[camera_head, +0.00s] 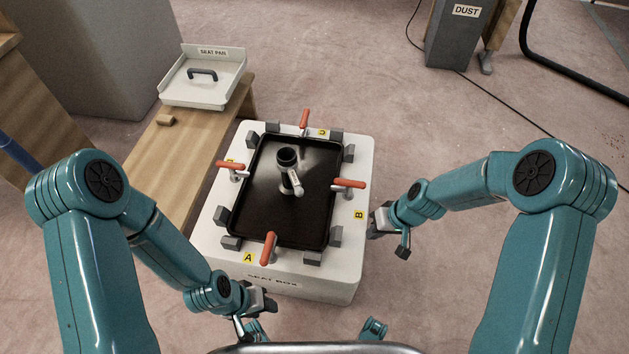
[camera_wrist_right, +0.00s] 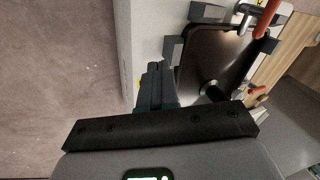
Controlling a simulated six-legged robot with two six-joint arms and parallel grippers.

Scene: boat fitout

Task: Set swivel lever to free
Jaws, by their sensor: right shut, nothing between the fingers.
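The seat box (camera_head: 345,262) stands in the middle of the head view with a black pan (camera_head: 262,215) set in its top. My right gripper (camera_head: 378,222) is shut and empty, just right of the box near label B, apart from the lever. In the right wrist view its fingers (camera_wrist_right: 154,84) are together beside the pan.
Red-handled clamps (camera_head: 348,183) stand around the pan, with grey blocks (camera_head: 313,257) along its edges. A wooden bench (camera_head: 175,150) on the left carries a white seat pan (camera_head: 205,90) with a dark handle. A grey dust bin (camera_head: 455,40) stands far right. Floor right of the box is clear.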

